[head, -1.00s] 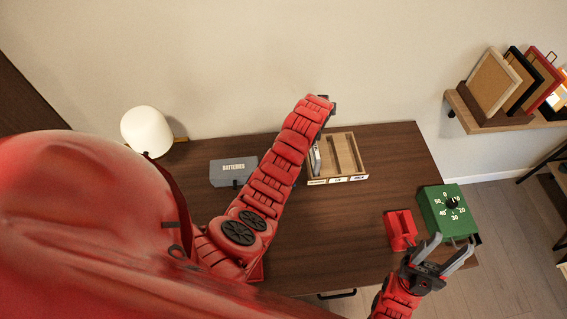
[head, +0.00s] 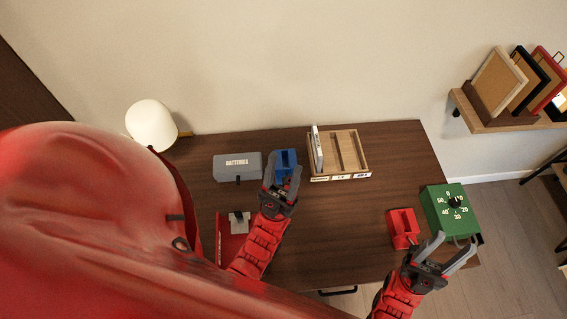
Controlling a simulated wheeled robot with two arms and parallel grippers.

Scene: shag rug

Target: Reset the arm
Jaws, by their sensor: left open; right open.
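My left gripper (head: 283,183) is open and empty. It is over the dark table, at the near edge of a blue block-like object (head: 286,158), and covers part of it; I cannot tell if they touch.
A grey batteries box (head: 237,167) sits left of the blue object. A red item with a grey part (head: 238,222) lies left of my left arm. A white lamp (head: 152,125) stands at the back left. The middle of the table (head: 345,220) is clear.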

